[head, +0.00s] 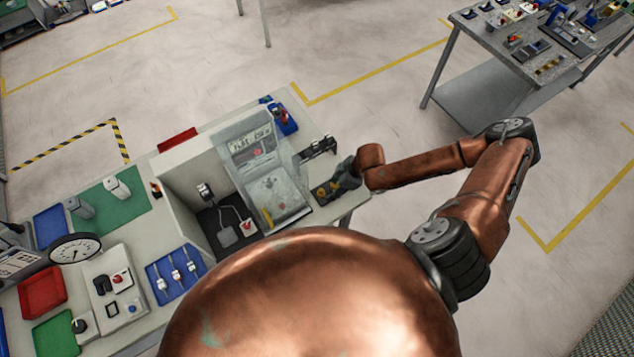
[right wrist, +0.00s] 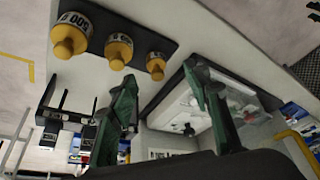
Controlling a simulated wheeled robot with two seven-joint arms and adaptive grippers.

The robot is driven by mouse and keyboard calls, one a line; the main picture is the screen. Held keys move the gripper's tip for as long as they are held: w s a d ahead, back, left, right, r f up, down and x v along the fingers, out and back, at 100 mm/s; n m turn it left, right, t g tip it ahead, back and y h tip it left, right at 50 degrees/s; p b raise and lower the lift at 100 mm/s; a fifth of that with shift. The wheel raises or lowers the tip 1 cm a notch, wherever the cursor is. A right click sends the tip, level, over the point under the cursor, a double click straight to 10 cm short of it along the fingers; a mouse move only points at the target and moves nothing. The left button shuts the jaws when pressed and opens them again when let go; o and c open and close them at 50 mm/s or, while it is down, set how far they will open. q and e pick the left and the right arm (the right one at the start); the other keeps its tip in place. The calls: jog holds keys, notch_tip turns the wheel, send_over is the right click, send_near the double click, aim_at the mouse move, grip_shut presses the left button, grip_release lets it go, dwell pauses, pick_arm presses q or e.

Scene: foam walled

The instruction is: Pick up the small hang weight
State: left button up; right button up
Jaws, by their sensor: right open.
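Three yellow-orange hang weights of graded size stand in a row on a dark strip (right wrist: 112,27) in the right wrist view. The largest (right wrist: 70,38), marked 500 G, is at left. A middle one (right wrist: 118,50) is beside it. The small hang weight (right wrist: 156,65) is at the right end. My right gripper (right wrist: 161,78) is open and empty. In the picture its two greenish fingers lie on either side of the small weight; I cannot tell how far off it is. In the head view my right gripper (head: 340,182) is at the weights, partly covering them. My left gripper is not in view.
A clear-fronted enclosure (head: 262,170) stands just left of the right gripper on the bench. A dark rack (head: 318,148) and a blue bin (head: 283,117) are behind it. The bench's right edge is close by; open floor lies beyond.

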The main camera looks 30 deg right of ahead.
aim_at(323, 190)
jog(key=shift+w+a+f, duration=0.3)
jog(key=shift+w+f, duration=0.2)
jog(key=shift+w, duration=0.25)
jog(key=p+x, duration=0.1)
jog(key=x, duration=0.2)
jog(key=shift+f, duration=0.1)
jog(key=shift+p+x, duration=0.4)
jog(key=shift+x, duration=0.85)
jog(key=shift+w+a+f, duration=0.1)
jog(key=shift+w+f, duration=0.05)
jog(key=shift+f, duration=0.15)
jog(key=c, duration=1)
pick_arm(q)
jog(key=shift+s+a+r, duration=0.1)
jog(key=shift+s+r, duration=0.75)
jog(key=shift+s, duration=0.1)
pick_arm(e)
grip_shut()
